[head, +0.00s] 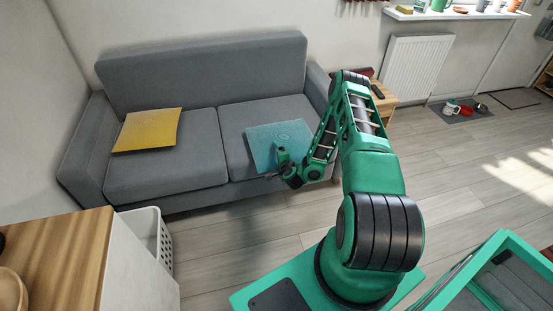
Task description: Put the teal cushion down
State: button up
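The teal cushion (268,138) is at the right seat of the grey sofa (205,65), flat and square with a faint pattern. Its right and front parts are partly covered by my arm and gripper. My gripper (278,171) is at the cushion's front edge, in front of the right seat. The fingers are too small and dark to tell whether they are shut on the cushion. I cannot tell whether the cushion rests on the seat or hangs just above it.
A yellow cushion (148,129) lies on the left seat. A white basket (150,236) and a wood-topped cabinet (60,250) stand at the front left. A small side table (384,97) is right of the sofa. The floor (450,190) to the right is mostly clear.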

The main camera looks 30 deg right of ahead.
jog(key=v, duration=0.4)
jog(key=shift+s+a+r, duration=0.1)
jog(key=shift+a+r, duration=0.05)
jog(key=shift+a, duration=0.05)
jog(key=shift+s+a+r, duration=0.15)
jog(key=shift+s+a, duration=0.1)
jog(key=shift+s, duration=0.25)
jog(key=shift+s+r, duration=0.45)
jog(key=shift+s, duration=0.05)
jog(key=v, duration=0.5)
jog(key=shift+f, duration=0.2)
jog(key=shift+a+r, duration=0.1)
